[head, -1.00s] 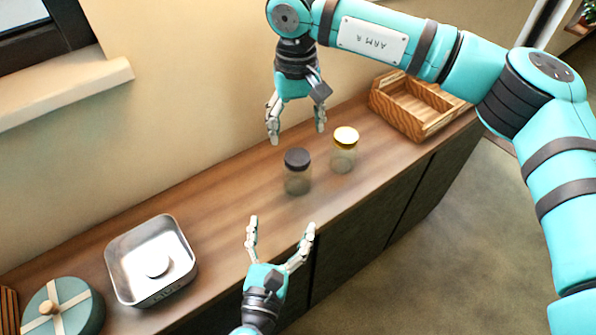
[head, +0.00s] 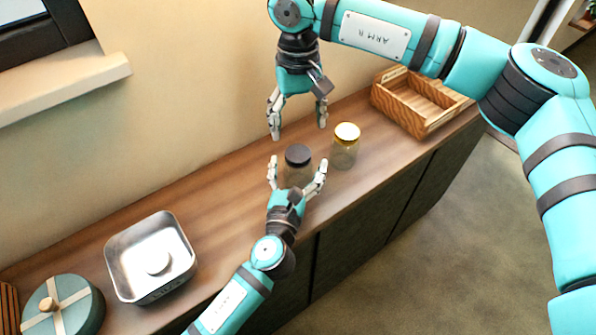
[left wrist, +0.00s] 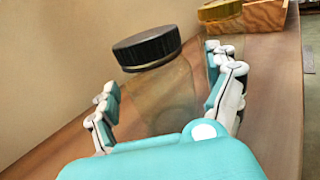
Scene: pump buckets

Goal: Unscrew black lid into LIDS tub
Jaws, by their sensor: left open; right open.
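A clear jar (head: 295,173) with a black lid (head: 298,154) stands upright on the wooden counter. In the left wrist view the black lid (left wrist: 147,48) sits on top of the jar (left wrist: 165,97). My left gripper (head: 298,171) is open, with its fingers on either side of the jar below the lid; I cannot tell whether they touch the glass. My right gripper (head: 299,123) is open and empty, above and behind the black-lidded jar.
A second jar with a gold lid (head: 347,132) stands close to the right of the black-lidded jar. A wooden crate (head: 432,122) is at the right end. A round teal box (head: 62,308) is at the lower left. The counter between tub and jar is clear.

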